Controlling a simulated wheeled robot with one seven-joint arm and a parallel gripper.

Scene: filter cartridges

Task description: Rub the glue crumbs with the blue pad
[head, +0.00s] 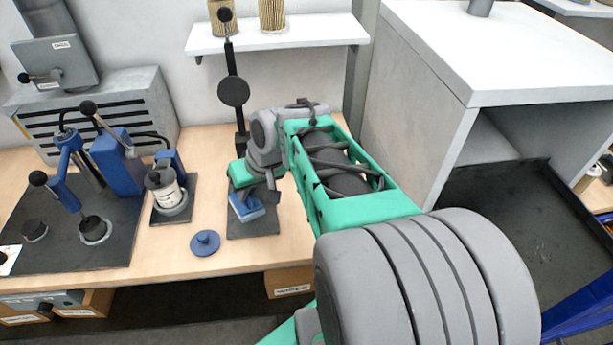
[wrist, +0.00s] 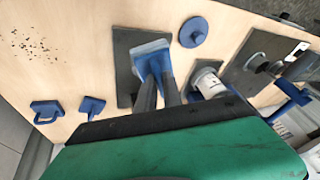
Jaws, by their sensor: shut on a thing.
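My gripper (head: 258,192) is shut on the blue pad (head: 245,209), over a dark mat (head: 262,224) on the bench. In the wrist view the two fingers hold the blue pad (wrist: 151,49), which has a pale grey layer along one edge. The pad is over the mat (wrist: 124,69); I cannot tell whether it touches it. The glue crumbs (wrist: 35,45) are a scatter of small brown specks on the bare wood at the upper left of the wrist view, well apart from the pad. In the head view I cannot see the crumbs.
A blue disc with a knob (head: 205,243) lies left of the mat. A labelled canister (head: 164,190) and a blue lever press (head: 70,185) stand further left. Two small blue tools (wrist: 47,110) (wrist: 91,106) lie near the crumbs. A grey cabinet (head: 425,120) is at right.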

